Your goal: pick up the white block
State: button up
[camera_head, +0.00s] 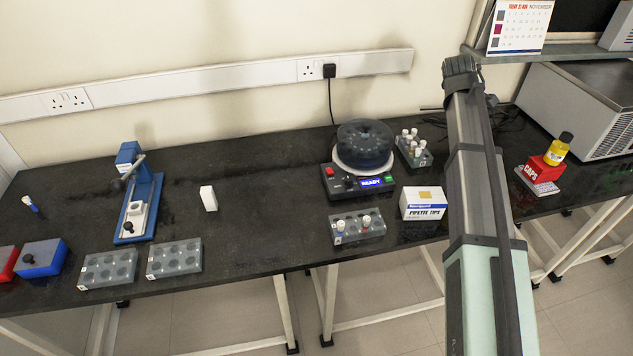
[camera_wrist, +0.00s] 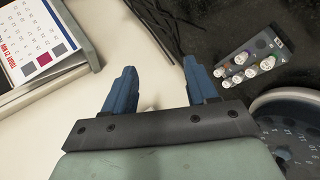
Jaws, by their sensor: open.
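The white block (camera_head: 208,198) stands upright on the black bench in the head view, between the blue press and the centrifuge. It does not show in the wrist view. My gripper (camera_wrist: 160,78) is open in the wrist view, with its two blue fingers apart and nothing between them. In the head view my arm rises on the right, far to the right of the block, and the fingers are not clearly visible there.
A blue press (camera_head: 139,195) stands left of the block, and grey racks (camera_head: 174,259) lie in front. A centrifuge (camera_head: 363,150), a tube rack (camera_head: 357,227) and a pipette tips box (camera_head: 423,203) stand to the right. The bench around the block is clear.

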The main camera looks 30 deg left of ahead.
jog(key=s+a+f+g+y, duration=0.1)
jog(key=s+a, duration=0.2)
jog(key=a, duration=0.3)
jog(key=s+a+f+n+g+y, duration=0.1)
jog(key=s+a+f, duration=0.1)
jog(key=s+a, duration=0.2)
jog(key=s+a+f+n+g+y, duration=0.1)
jog(key=s+a, duration=0.3)
jog(key=a, duration=0.5)
jog(key=shift+s+a+f, duration=0.15)
jog(key=shift+s+f, duration=0.1)
jog(key=shift+f, duration=0.05)
jog(key=s+a+f+n+g+y, duration=0.1)
jog(key=s+a+f+n+g, duration=0.15)
jog(key=s+a, duration=0.85)
jog(key=n+g, duration=0.4)
jog(key=g, duration=0.3)
send_near(207, 198)
jog(key=x, duration=0.6)
jog(key=shift+w+a, duration=0.35)
jog(key=shift+x, duration=2.8)
jog(key=shift+w, duration=0.15)
